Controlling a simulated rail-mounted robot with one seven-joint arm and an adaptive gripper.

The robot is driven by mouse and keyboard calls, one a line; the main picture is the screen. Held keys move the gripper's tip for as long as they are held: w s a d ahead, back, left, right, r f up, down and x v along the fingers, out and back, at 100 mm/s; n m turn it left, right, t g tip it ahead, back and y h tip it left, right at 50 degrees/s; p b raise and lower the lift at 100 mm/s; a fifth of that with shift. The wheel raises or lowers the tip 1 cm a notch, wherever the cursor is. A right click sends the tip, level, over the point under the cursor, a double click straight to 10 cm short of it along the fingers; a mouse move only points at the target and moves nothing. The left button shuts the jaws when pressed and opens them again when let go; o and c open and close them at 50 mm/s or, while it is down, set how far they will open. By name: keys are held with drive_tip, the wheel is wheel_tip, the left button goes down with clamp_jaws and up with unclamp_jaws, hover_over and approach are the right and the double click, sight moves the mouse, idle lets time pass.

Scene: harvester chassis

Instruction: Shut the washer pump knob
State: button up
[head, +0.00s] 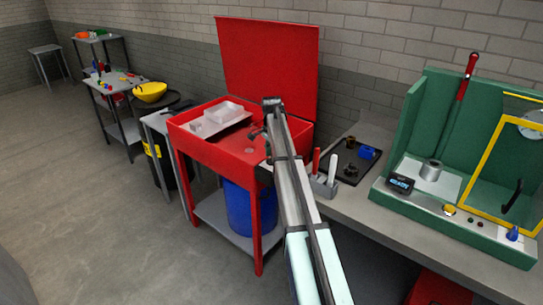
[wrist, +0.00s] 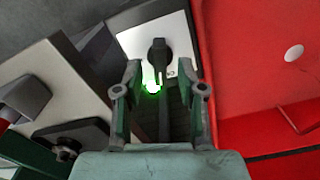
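The pump knob (wrist: 158,52) is black and sits on a white plate (wrist: 128,39) beside the red washer wall, in the wrist view. A green light (wrist: 153,87) glows just below it. My gripper (wrist: 160,74) is open, its two fingers apart on either side of the knob in the picture. Nothing is visibly held, and I cannot tell whether the fingers touch the knob. In the head view the red washer (head: 221,160) stands with its lid (head: 268,62) raised. My arm crosses in front of its right side, and the knob is hidden there.
A grey bench (head: 365,208) stands close to the washer's right side. It bears a black tray (head: 352,160), a grey holder (head: 323,186) with red and white handles, and a green cabinet (head: 412,128). A blue drum (head: 238,205) is under the washer. The floor at left is clear.

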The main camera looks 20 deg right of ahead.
drive_tip(key=shift+f, duration=0.85)
clamp_jaws()
drive_tip(key=shift+n, duration=1.8)
